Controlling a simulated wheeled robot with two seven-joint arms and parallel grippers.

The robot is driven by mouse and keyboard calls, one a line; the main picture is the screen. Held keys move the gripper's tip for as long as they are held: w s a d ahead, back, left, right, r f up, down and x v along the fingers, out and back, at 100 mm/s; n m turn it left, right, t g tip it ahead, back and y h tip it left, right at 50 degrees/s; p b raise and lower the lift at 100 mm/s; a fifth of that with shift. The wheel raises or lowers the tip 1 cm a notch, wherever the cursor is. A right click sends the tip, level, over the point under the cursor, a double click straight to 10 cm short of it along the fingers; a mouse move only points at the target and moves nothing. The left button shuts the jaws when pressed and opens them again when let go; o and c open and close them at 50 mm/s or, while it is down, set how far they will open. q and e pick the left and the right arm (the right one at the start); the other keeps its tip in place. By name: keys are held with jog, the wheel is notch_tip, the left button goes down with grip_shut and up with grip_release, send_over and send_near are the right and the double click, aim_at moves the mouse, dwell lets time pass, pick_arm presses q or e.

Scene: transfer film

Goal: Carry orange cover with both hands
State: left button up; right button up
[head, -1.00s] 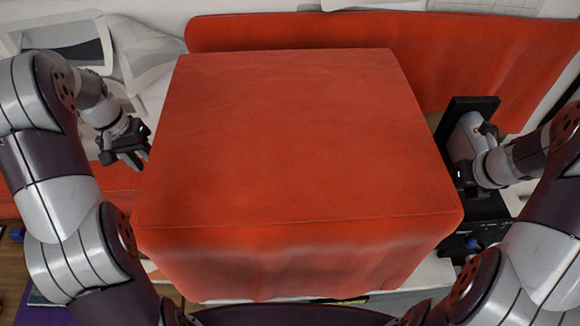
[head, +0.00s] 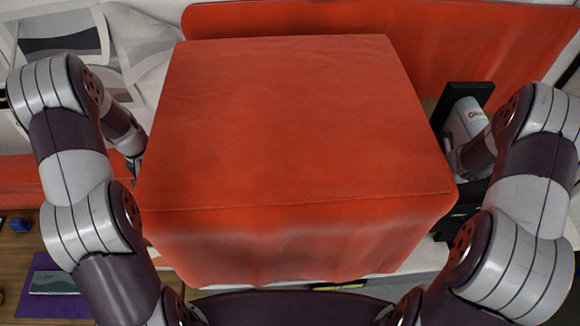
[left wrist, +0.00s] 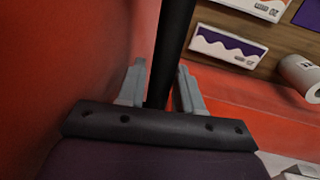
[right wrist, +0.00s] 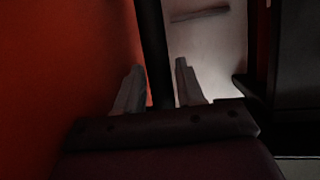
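The orange cover (head: 295,125), a large box shape with draped sides, fills the middle of the head view. My left gripper (head: 138,168) is at its left side, mostly hidden by my arm and the cover's edge. In the left wrist view my left gripper (left wrist: 160,70) has its fingers apart, with the cover's orange side (left wrist: 70,60) close on the left. No cloth shows between either finger pair.
A red-orange backrest (head: 490,45) stands behind the cover, with grey and white cushions (head: 140,45) at far left. A black item (head: 468,95) and a white box (head: 463,122) stand close on the right. A purple mat (head: 50,300) lies on wood at lower left.

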pick_arm(q)
jog(key=shift+w+f, duration=0.15)
jog(key=shift+f, duration=0.15)
pick_arm(e)
jog(key=shift+w+f, duration=0.25)
jog(key=shift+f, duration=0.05)
jog(key=shift+s, duration=0.1)
pick_arm(q)
jog(key=shift+s+r, duration=0.1)
jog(key=shift+s, duration=0.1)
pick_arm(e)
jog(key=shift+s+r, duration=0.1)
pick_arm(q)
grip_shut()
pick_arm(e)
grip_shut()
pick_arm(q)
jog(key=shift+d, duration=0.1)
